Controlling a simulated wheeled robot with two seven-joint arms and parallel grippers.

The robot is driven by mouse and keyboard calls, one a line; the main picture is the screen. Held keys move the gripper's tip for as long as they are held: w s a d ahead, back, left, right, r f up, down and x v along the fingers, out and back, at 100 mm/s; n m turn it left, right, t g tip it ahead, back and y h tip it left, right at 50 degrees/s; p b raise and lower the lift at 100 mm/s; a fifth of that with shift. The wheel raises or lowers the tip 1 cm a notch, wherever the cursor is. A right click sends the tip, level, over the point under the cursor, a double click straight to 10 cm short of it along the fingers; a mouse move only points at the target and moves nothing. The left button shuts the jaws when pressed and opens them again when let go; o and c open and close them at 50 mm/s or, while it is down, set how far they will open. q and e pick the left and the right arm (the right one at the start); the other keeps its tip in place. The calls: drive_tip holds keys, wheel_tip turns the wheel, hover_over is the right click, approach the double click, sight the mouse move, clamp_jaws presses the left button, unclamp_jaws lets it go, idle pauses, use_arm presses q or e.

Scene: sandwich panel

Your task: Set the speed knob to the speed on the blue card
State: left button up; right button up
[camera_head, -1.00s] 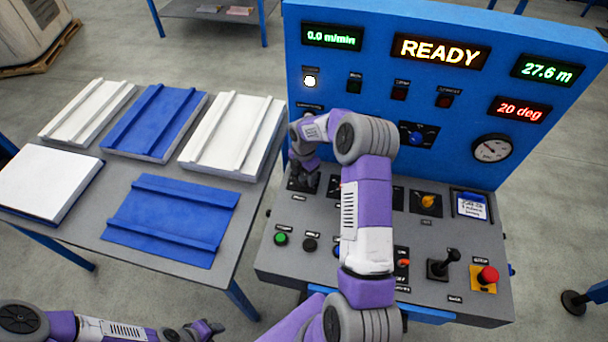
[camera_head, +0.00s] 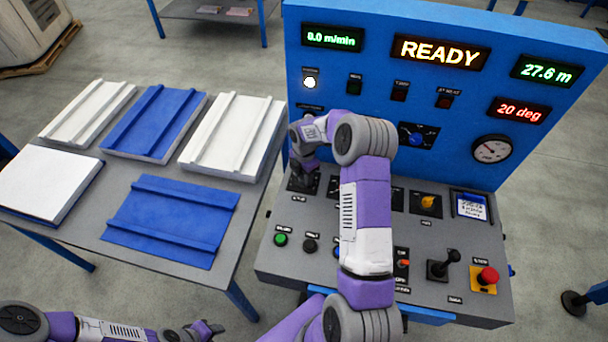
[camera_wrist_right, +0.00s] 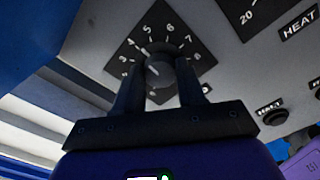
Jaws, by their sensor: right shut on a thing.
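My right gripper (camera_wrist_right: 160,90) is shut on a round dark knob (camera_wrist_right: 161,72) at the left of the console, with one finger on each side. The knob sits on a black dial plate (camera_wrist_right: 133,50) with white numbers; 3 to 8 show around it. Its exact setting is unclear. In the head view my right gripper (camera_head: 303,178) is at this dial, and the arm partly hides it. My left gripper (camera_head: 207,329) is low at the left, away from the console.
The speed display (camera_head: 333,36) reads 0.0 m/min, beside READY, 27.6 m and 20 deg. A yellow knob (camera_head: 428,202), a black lever (camera_head: 443,265) and a red stop button (camera_head: 488,276) lie right of my arm. The left table (camera_head: 110,253) holds blue and white panels.

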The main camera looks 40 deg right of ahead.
drive_tip(key=m, duration=1)
drive_tip(key=shift+m, duration=0.3)
idle(0.4)
drive_tip(key=o, duration=1.1)
drive_tip(key=shift+c, duration=0.2)
drive_tip(key=shift+r, duration=0.1)
wheel_tip(320, 180, up, 8)
drive_tip(key=shift+f+p, duration=0.25)
drive_tip(key=shift+p, duration=0.3)
